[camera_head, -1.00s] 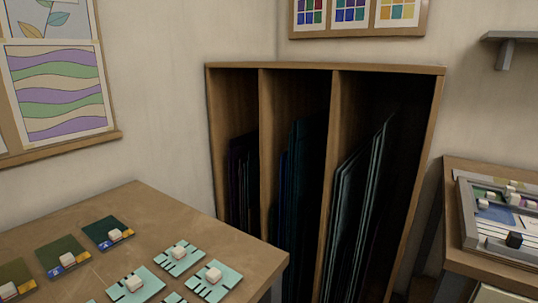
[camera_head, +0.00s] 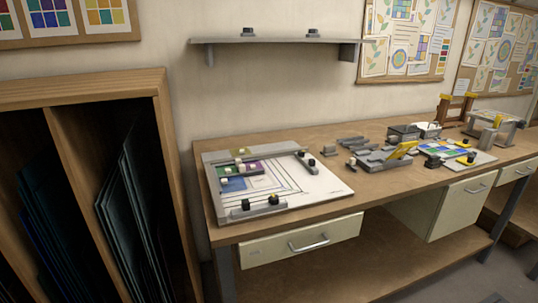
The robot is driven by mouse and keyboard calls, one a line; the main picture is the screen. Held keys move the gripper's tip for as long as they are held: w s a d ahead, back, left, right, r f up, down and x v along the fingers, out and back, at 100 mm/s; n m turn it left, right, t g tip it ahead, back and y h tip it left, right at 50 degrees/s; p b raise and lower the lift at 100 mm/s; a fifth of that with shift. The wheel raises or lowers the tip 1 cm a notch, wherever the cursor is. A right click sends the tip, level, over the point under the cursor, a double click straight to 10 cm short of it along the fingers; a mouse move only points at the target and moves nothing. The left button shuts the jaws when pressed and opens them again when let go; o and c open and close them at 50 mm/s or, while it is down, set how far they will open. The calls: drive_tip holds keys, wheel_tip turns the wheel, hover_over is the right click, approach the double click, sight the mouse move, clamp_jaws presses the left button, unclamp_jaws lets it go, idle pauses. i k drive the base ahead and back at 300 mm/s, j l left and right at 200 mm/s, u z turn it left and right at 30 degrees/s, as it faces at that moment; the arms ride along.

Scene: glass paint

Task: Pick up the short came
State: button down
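My gripper is not in view. On the wooden bench, a white pattern board (camera_head: 318,186) has grey bars along its left and back edges and a few coloured panes at its left. A grey strip with dark knobs (camera_head: 260,208) lies along its front edge. A shorter grey strip with dark knobs (camera_head: 307,163) lies at its back right. Small grey bars (camera_head: 350,141) and a grey rack-like block (camera_head: 378,161) are on the bench to the right of the board. I cannot tell which grey piece is the short came.
A wooden rack (camera_head: 88,88) with dark glass sheets stands left of the bench. A grey shelf (camera_head: 275,40) is on the wall above. A coloured panel (camera_head: 440,150) lies farther right. The bench has closed drawers (camera_head: 308,241) and a lower shelf.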

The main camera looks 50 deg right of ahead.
sight(351, 164)
drive_tip(key=z, duration=1.55)
